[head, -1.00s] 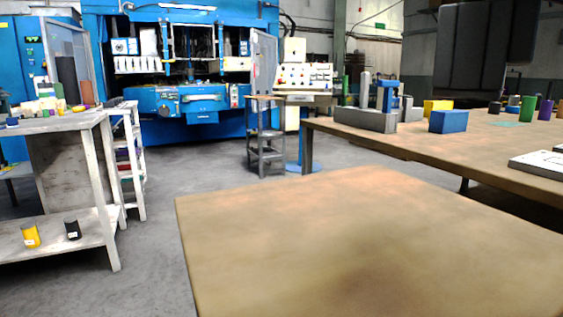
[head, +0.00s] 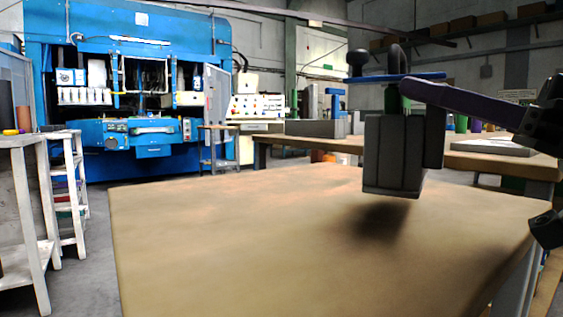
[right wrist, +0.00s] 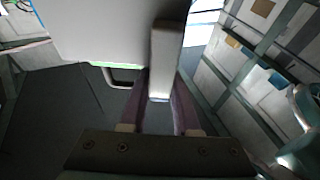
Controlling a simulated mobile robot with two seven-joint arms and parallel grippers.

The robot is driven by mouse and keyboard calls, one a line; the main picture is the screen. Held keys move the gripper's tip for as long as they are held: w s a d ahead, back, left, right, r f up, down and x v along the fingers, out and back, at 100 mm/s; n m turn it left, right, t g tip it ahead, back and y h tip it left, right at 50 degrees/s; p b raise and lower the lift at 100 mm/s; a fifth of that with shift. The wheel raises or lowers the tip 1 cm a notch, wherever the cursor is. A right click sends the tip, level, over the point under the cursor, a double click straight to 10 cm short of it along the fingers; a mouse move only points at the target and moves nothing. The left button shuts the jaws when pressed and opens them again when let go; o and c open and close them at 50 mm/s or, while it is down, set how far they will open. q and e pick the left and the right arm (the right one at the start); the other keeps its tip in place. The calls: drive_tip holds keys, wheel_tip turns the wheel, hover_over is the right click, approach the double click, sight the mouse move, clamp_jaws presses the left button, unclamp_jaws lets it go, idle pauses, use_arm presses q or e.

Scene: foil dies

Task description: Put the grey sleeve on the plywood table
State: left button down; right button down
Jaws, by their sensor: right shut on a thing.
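The grey sleeve (head: 392,155) is a dark grey upright block with a dark loop above it. It is in the head view, over the right part of the plywood table (head: 230,240). A shadow lies on the tabletop below and in front of it; the sleeve looks slightly above the surface. My right gripper (head: 405,82) comes in from the right and is shut at the top of the sleeve. In the right wrist view, my right gripper (right wrist: 160,88) has purple fingers on either side of a grey bar (right wrist: 165,60). My left gripper is not in view.
The rest of the plywood top is bare. A pale shelf unit (head: 70,185) stands left. A blue machine (head: 130,90) fills the back left.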

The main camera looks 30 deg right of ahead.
sight(433, 167)
wheel_tip(433, 167, down, 4)
drive_tip(key=b, duration=0.3)
drive_tip(key=shift+f, duration=0.15)
drive_tip(key=c, duration=0.6)
unclamp_jaws()
drive_tip(key=shift+c, duration=0.2)
drive_tip(key=shift+s+d, duration=0.1)
drive_tip(key=shift+d, duration=0.05)
drive_tip(key=p+v, duration=0.2)
drive_tip(key=v, duration=0.9)
drive_tip(key=shift+s+f, duration=0.15)
drive_tip(key=shift+s, duration=0.15)
